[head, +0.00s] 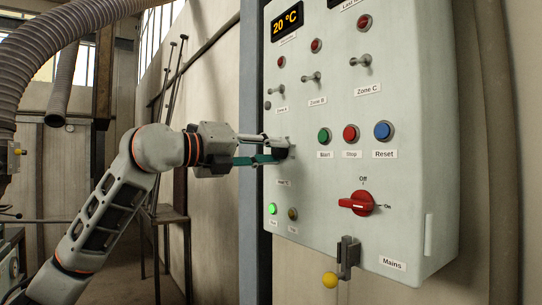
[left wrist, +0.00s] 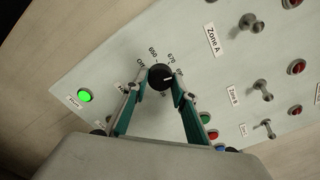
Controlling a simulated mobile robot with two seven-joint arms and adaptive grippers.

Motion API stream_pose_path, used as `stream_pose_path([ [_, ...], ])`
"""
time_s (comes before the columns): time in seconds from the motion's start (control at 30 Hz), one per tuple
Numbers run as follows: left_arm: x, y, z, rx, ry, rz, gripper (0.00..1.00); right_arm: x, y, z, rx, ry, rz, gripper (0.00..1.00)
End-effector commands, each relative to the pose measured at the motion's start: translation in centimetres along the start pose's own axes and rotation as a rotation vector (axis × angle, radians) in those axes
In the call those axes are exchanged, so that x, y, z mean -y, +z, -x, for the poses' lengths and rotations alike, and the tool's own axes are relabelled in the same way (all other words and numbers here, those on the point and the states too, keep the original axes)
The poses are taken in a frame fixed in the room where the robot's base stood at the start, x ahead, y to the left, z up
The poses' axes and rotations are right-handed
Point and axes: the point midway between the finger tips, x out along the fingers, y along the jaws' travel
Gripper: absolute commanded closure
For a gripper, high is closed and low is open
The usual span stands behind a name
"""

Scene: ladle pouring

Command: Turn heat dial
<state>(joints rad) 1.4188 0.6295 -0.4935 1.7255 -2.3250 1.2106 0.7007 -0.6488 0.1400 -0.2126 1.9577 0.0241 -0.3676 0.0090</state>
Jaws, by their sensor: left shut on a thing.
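The heat dial (left wrist: 160,77) is a round black knob with a white pointer mark, and it stands on the grey control panel (head: 330,100). Labels around it include 650 and 670, and the mark points to the right in the left wrist view. My left gripper (left wrist: 160,84) has its green-sided fingers on both sides of the dial, shut on it. In the head view my left gripper (head: 277,152) reaches the panel's left side and mostly hides the dial. My right gripper is not in view.
A display (head: 287,20) reads 20 °C. Toggle switches, red lamps and the green Start button (head: 324,136) surround the dial. A green lamp (head: 272,209) is lit below. A red Mains switch (head: 358,203) and a padlock-like part with a yellow ball (head: 330,280) sit lower right.

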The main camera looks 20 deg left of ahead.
Motion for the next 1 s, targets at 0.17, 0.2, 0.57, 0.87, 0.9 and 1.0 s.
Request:
stream_pose_path([
  [0.17,0.08,0.06,0.01,0.002,-0.002,0.166,0.95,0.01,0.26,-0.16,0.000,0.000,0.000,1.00],
  [0.2,0.09,0.07,0.01,0.002,-0.002,0.204,0.95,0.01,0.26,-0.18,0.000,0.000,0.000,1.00],
  [0.57,0.15,0.12,0.01,0.002,-0.002,0.546,0.95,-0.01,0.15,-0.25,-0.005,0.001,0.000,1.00],
  [0.87,0.17,0.17,0.01,0.002,-0.002,0.832,0.95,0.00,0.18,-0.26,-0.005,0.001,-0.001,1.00],
  [0.9,0.19,0.17,0.00,0.002,-0.002,0.870,0.95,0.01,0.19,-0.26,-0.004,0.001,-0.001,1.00],
  [1.0,0.20,0.20,0.00,0.002,-0.002,0.964,0.95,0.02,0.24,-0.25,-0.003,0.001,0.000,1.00],
])
